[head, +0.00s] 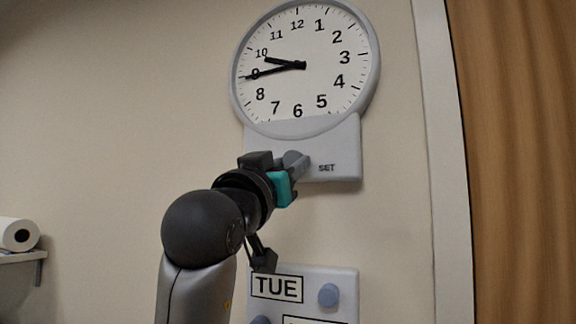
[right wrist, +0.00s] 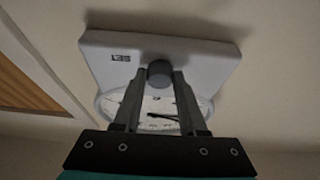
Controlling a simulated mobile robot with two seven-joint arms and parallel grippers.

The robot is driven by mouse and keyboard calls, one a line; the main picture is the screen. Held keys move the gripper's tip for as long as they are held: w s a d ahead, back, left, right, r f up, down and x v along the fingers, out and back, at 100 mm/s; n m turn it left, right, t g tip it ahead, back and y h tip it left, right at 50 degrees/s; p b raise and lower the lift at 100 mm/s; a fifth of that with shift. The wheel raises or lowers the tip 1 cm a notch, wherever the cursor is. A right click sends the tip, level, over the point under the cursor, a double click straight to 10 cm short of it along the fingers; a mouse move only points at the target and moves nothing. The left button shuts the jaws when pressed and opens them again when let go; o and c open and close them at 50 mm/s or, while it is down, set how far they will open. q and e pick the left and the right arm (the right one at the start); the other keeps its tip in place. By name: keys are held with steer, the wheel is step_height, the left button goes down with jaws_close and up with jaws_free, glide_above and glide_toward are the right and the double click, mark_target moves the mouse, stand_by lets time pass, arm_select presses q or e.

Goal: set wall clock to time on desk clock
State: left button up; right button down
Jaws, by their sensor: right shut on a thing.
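The round white wall clock (head: 305,88) hangs on the wall in the head view. Its short hand points between 9 and 10 and its long hand points at the 9. Below the dial is a grey panel (head: 340,150) marked SET, with a grey knob (head: 297,162). My right gripper (head: 285,172) is at this knob. In the right wrist view its two fingers (right wrist: 158,92) are shut on the round knob (right wrist: 159,73), one on each side. The desk clock is in neither view. My left gripper is not in view.
A panel with a TUE card (head: 277,288) and round grey knobs (head: 328,295) is on the wall below the clock. A paper roll (head: 20,234) lies on a shelf (head: 22,257) at far left. A white frame (head: 440,150) and wooden surface (head: 515,150) are at right.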

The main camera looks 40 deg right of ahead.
steer(key=shift+m+g+b, duration=0.4)
steer(key=shift+m+b, duration=0.1)
steer(key=shift+m, duration=0.4)
steer(key=shift+c, duration=2.3)
jaws_free()
steer(key=shift+a, duration=0.1)
steer(key=b+v, duration=0.6)
steer(key=v, duration=0.9)
steer(key=shift+f, duration=0.25)
steer(key=shift+w, duration=0.1)
